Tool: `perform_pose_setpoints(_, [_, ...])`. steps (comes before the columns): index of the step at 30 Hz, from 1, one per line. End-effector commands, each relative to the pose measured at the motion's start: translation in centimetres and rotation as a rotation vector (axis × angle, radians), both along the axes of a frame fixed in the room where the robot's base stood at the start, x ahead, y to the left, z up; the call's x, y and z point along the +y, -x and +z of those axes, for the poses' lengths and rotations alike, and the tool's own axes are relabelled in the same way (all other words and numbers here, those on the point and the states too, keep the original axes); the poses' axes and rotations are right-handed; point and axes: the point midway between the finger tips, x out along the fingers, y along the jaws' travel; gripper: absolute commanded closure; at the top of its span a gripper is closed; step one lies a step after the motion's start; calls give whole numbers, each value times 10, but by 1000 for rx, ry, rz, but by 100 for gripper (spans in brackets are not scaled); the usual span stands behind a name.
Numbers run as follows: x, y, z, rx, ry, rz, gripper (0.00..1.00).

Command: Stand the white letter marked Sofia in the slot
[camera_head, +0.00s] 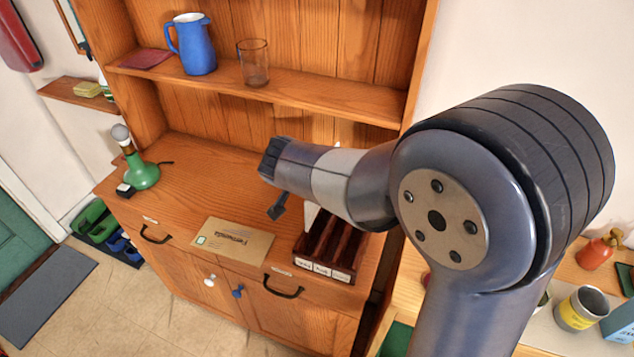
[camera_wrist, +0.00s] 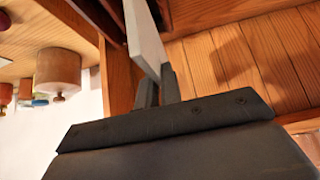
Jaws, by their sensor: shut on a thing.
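My gripper (camera_wrist: 158,88) is shut on a white letter (camera_wrist: 146,40), which stands out beyond the fingers in the wrist view. In the head view my wrist hides most of the letter; a white strip of it (camera_head: 310,216) shows just above the dark wooden letter rack (camera_head: 322,250). The rack has several slots and small white labels on its front, too small to read surely. I cannot tell whether the letter's lower edge is inside a slot. The name on the letter is not visible.
A brown envelope (camera_head: 233,240) lies flat on the dresser top left of the rack. A green lamp (camera_head: 142,172) stands farther left. A blue jug (camera_head: 194,45) and a glass (camera_head: 253,63) stand on the shelf above. The dresser top between lamp and envelope is mostly clear.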

Motion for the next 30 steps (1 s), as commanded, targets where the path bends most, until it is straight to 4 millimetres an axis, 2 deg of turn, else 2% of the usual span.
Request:
perform_pose_setpoints(1, [0,0,-8,0,0,0,100])
perform_pose_setpoints(30, [0,0,-72,0,0,0,100])
